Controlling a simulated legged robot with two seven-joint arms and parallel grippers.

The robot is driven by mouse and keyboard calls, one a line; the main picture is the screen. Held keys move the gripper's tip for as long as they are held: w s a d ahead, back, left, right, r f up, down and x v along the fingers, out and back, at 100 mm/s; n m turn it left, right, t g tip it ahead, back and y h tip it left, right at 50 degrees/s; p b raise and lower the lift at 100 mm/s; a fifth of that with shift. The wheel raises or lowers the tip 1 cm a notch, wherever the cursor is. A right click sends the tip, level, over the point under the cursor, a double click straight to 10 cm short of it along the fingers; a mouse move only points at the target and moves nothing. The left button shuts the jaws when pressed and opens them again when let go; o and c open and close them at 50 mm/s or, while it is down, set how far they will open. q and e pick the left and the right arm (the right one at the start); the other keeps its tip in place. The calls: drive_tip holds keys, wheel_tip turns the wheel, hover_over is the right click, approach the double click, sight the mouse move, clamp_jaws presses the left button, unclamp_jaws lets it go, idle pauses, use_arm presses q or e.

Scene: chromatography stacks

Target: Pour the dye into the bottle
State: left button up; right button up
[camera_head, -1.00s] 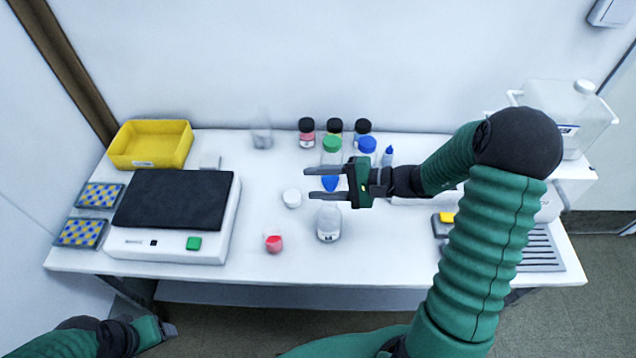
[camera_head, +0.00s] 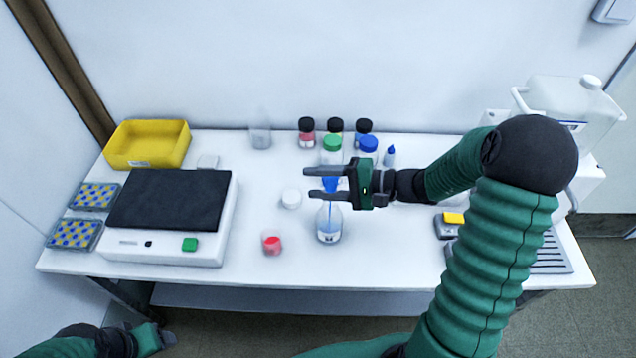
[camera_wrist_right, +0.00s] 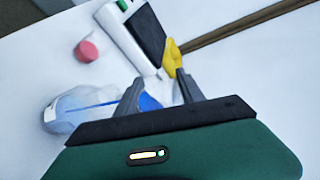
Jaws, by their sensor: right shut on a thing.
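My right gripper (camera_head: 322,183) is shut on a small clear cup of blue dye (camera_head: 331,184), held tilted just above the bottle (camera_head: 329,234). A thin blue stream runs from the cup down into the clear bottle, which stands upright on the table and looks faintly blue low down. In the right wrist view the dye cup (camera_wrist_right: 150,102) is between the fingers, and the blue stream reaches into the bottle (camera_wrist_right: 72,112). The fingers partly hide the cup. My left gripper (camera_head: 158,338) is at the lower left, away from the table; its jaws are unclear.
A red-filled cup (camera_head: 271,245) and a white cap (camera_head: 291,198) lie left of the bottle. Capped jars (camera_head: 307,138) and an empty-looking clear vessel (camera_head: 260,136) stand behind. A balance (camera_head: 165,245) and yellow bin (camera_head: 150,162) are at the left.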

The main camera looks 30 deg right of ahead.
drive_tip(key=shift+f+b, duration=0.15)
drive_tip(key=shift+b, duration=0.3)
drive_tip(key=shift+s+n+t+b, duration=0.1)
drive_tip(key=shift+n+t+b, duration=0.25)
drive_tip(key=shift+b, duration=0.35)
drive_tip(key=shift+a, duration=0.1)
drive_tip(key=shift+n+b, duration=0.25)
drive_tip(key=shift+b, duration=0.3)
drive_tip(key=shift+s+b, duration=0.1)
drive_tip(key=shift+b, duration=0.35)
drive_tip(key=shift+n, duration=0.3)
